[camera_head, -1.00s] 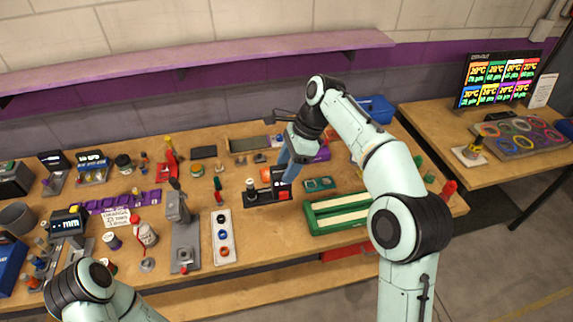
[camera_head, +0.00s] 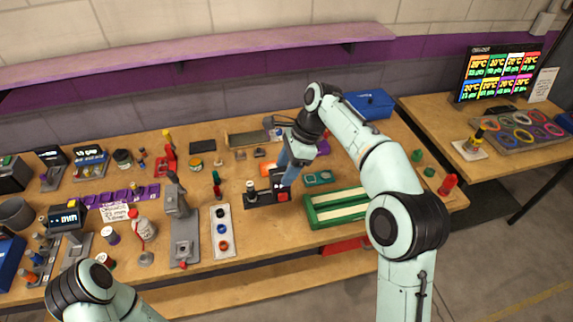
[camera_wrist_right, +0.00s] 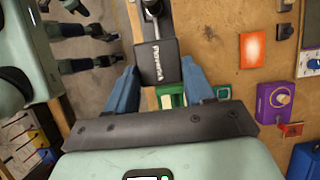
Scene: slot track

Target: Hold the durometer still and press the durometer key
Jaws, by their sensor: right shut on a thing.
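The durometer (camera_head: 262,198) stands on the workbench near the middle, a dark device on a long base with a small pale-topped post at its left end. A red spot (camera_head: 283,197) shows at its right end, perhaps its key. My right gripper (camera_head: 284,178) reaches down onto that right end. In the right wrist view its two blue fingers (camera_wrist_right: 159,86) are on either side of the durometer's black, lettered head (camera_wrist_right: 157,62), shut on it. The finger contact is partly hidden. My left arm shows only at the lower left; its gripper is out of view.
A green tray (camera_head: 338,207) lies just right of the durometer. A green device (camera_head: 318,178) and an orange block (camera_head: 268,167) lie close behind. Bare wood shows in front.

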